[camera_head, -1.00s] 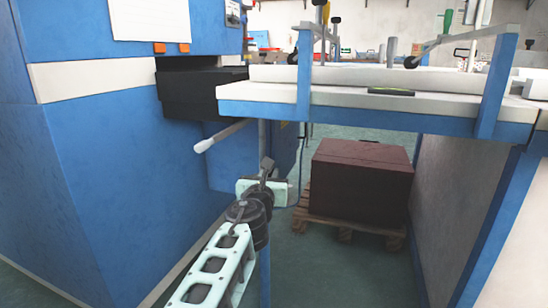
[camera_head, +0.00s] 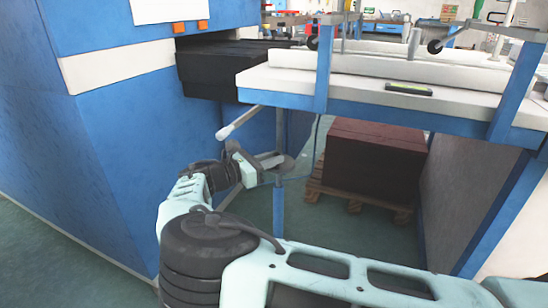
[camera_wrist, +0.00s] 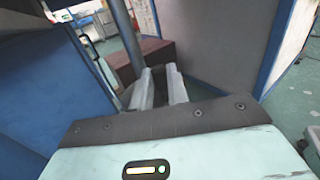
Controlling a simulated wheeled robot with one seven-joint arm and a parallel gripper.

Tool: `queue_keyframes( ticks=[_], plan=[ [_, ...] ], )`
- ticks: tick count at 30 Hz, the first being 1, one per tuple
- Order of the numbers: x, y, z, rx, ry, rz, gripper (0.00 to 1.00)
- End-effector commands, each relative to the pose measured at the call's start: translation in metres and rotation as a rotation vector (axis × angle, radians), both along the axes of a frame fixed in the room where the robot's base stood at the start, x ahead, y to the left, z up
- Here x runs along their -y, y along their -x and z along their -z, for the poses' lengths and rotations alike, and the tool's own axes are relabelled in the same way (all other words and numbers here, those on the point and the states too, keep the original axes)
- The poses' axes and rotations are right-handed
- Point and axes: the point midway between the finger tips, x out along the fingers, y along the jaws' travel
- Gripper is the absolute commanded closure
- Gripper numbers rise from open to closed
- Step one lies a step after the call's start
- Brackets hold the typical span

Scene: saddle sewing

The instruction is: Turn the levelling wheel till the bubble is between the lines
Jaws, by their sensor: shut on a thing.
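The spirit level (camera_head: 408,89), with a yellow-green vial, lies on the white table top; its bubble is too small to make out. The levelling wheel (camera_head: 284,164) is a grey disc on the upright post under the table's left end. My gripper (camera_head: 268,160) reaches it from the left and is shut on its near-left rim, partly hiding it. In the wrist view my two pale fingers (camera_wrist: 160,88) stand close together with a narrow gap, beside a dark post (camera_wrist: 122,40). The wheel is hard to make out there.
The blue table frame (camera_head: 390,120) stands above the gripper. A white-tipped lever (camera_head: 232,127) sticks out just above my wrist. A blue cabinet (camera_head: 120,150) stands at left. A brown block (camera_head: 375,160) sits on a wooden pallet (camera_head: 360,199) behind the post.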

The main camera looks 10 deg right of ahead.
Motion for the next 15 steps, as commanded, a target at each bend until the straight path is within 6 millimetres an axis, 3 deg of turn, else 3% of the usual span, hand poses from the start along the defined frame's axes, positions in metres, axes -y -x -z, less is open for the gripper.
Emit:
queue_keyframes(
  ticks=[15],
  plan=[
    [-0.0016,-0.0034,0.0009,-0.001,-0.002,0.043,1.0]
  ],
)
